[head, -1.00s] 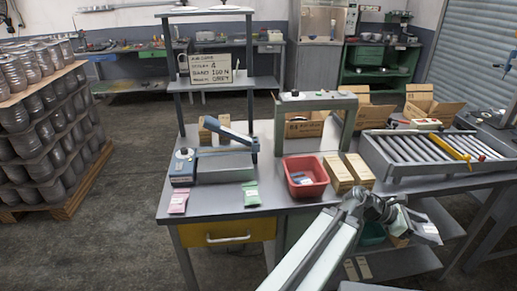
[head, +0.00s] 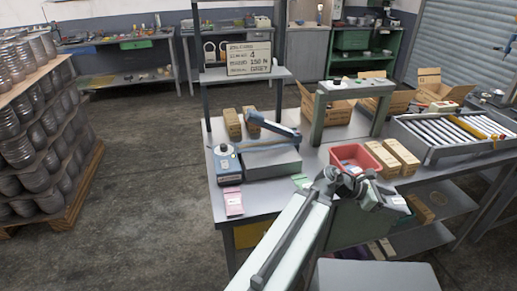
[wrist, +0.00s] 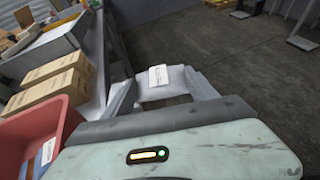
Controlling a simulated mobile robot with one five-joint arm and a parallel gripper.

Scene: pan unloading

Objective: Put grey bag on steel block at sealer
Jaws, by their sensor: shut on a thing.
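My gripper (head: 378,196) is shut on a grey bag (head: 398,204) in front of the bench, near the red bin. In the wrist view the grey bag (wrist: 164,85) has a white label and sits between the two fingers, over the floor. The sealer (head: 228,166) is a blue unit on the bench's left part, with a blue lever arm raised at a slant. The grey steel block (head: 268,165) lies beside it under the lever, to the left of my gripper. No bag shows on it.
A pink bag (head: 233,201) lies at the bench's front edge, a green bag (head: 301,181) right of it. A red bin (head: 352,157), cardboard boxes (head: 403,155), a grey frame (head: 318,118) and a roller tray (head: 430,139) stand to the right.

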